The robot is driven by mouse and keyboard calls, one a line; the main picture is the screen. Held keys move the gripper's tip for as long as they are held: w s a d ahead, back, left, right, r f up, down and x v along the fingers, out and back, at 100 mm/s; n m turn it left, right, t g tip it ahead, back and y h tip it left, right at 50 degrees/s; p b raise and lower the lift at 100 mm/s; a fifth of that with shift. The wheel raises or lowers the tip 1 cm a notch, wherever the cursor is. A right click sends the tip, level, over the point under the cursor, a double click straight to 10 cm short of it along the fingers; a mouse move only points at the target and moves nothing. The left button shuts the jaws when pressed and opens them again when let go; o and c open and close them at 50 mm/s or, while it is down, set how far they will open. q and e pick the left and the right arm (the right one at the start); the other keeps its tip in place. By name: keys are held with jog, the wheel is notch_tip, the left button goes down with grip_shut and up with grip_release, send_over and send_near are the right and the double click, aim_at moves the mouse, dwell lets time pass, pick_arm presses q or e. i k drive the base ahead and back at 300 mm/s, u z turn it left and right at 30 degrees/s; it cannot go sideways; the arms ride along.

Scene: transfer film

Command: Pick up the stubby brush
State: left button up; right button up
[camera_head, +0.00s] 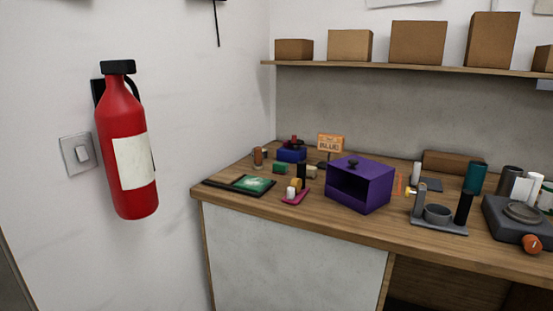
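I cannot make out a stubby brush for certain. Small items stand around a pink tray (293,198) on the wooden counter: a short white one (291,193), a yellow-orange one (296,184) and a taller black one (301,171). They are too small to name. A brown cylinder (258,157) and a small green block (279,168) are behind them. Neither of my grippers is in view.
A purple open-fronted box (377,188) stands mid-counter (300,219), a blue box (291,155) and a sign (331,143) behind it. A grey holder (452,229) and dark device (510,226) stand right. A red extinguisher (122,150) hangs left. Boxes line the shelf (390,67).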

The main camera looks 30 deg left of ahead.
aim_at(258, 164)
jog(key=u, duration=0.4)
jog(key=i, duration=1.55)
jog(key=u, duration=1.65)
jog(key=i, duration=0.65)
jog(key=u, duration=0.55)
